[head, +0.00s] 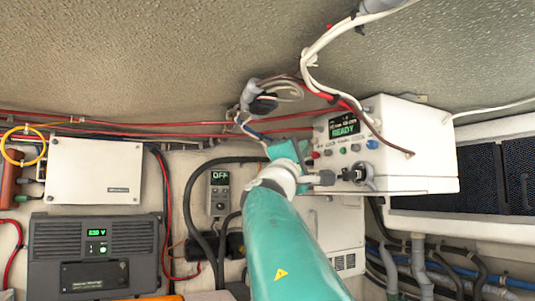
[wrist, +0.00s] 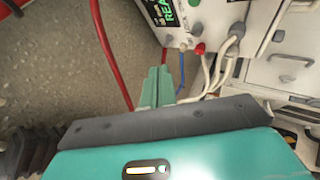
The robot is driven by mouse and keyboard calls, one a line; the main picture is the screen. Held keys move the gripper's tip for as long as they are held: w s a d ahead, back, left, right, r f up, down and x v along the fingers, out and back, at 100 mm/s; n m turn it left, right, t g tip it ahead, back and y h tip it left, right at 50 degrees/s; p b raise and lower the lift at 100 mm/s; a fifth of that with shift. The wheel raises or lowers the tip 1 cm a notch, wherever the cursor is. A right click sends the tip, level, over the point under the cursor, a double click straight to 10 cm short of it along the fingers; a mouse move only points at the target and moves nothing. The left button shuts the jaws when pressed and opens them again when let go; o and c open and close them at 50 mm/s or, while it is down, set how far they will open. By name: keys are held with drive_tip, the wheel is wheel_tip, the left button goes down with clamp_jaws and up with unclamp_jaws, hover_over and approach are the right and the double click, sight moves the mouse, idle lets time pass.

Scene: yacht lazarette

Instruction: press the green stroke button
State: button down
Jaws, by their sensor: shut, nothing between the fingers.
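The green stroke button (head: 342,150) is a small green knob in the row under the READY display (head: 344,129) on the white control box (head: 420,150). A green knob also shows on the panel in the wrist view (wrist: 196,28), beside the display; I cannot read its label. My gripper (head: 285,150) is teal and stands left of the panel in the head view. In the wrist view my gripper's fingers (wrist: 158,78) are together and empty, pointing toward the panel's edge. They look apart from the button; the exact distance is unclear.
Red (head: 315,154) and blue (head: 372,144) knobs share the row. A black plug with a cable (head: 356,173) sits below it. Loose white cables (head: 312,60) hang above the box. A red cable (wrist: 108,55) runs beside my fingers. A dark charger unit (head: 95,250) is at left.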

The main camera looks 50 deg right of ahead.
sight(342, 151)
drive_tip(key=shift+s+d, duration=0.65)
drive_tip(key=shift+d, duration=0.65)
drive_tip(key=shift+s+d, duration=0.7)
drive_tip(key=shift+d, duration=0.6)
drive_tip(key=shift+s+d, duration=0.65)
drive_tip(key=shift+d, duration=0.65)
drive_tip(key=shift+s+d, duration=0.15)
drive_tip(key=shift+d, duration=0.2)
